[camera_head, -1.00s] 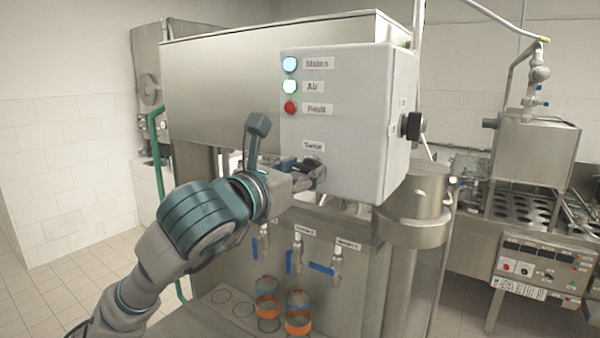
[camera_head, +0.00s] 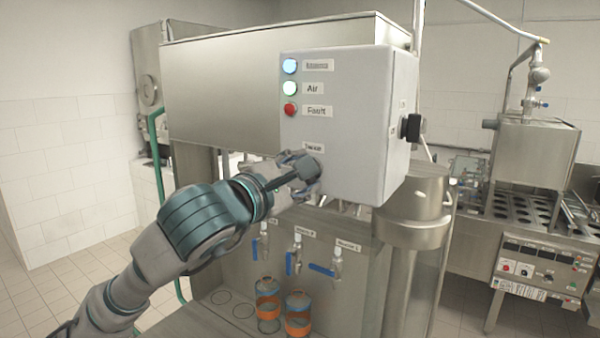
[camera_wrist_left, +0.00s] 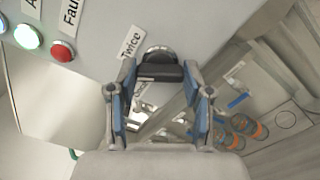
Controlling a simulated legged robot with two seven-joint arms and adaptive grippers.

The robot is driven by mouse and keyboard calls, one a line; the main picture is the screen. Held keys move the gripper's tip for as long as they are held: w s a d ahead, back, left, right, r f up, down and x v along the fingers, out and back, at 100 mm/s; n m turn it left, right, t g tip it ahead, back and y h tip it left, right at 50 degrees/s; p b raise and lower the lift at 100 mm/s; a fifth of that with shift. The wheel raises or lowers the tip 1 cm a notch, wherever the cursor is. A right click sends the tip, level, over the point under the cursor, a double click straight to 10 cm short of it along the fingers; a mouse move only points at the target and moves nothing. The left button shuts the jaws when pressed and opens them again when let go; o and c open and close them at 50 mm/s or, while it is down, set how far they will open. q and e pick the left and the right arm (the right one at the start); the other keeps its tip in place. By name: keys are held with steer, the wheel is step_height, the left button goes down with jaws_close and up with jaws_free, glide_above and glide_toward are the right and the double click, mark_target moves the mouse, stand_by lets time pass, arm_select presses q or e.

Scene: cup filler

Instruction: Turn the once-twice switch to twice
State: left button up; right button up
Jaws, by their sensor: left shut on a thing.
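The once-twice switch is a dark knob on a round silver base (camera_wrist_left: 160,68) on the front of the control box (camera_head: 345,125). The label by it in the left wrist view reads Twice (camera_wrist_left: 130,42); a second label below the knob is mostly hidden. My left gripper (camera_wrist_left: 160,88) is shut on the knob, with one blue-grey finger at each end of it. In the head view my left gripper (camera_head: 304,172) is at the box's lower left and hides the switch. My right gripper is not in view.
Blue, green and red lamps (camera_head: 290,88) sit above the switch. Blue-handled taps (camera_head: 322,269) and orange-banded cups (camera_head: 298,314) are below the box. A dark knob (camera_head: 411,127) sticks out of the box's right side.

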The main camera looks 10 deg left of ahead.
arm_select(q)
steer(key=m, duration=0.5)
steer(key=shift+m+p, duration=0.4)
stand_by(0.4)
steer(key=o, duration=1)
steer(key=shift+w+f, duration=0.1)
steer(key=shift+c, duration=0.2)
steer(key=shift+o, duration=1)
steer(key=shift+w, duration=0.25)
steer(key=v, duration=1.2)
steer(key=shift+f, duration=0.2)
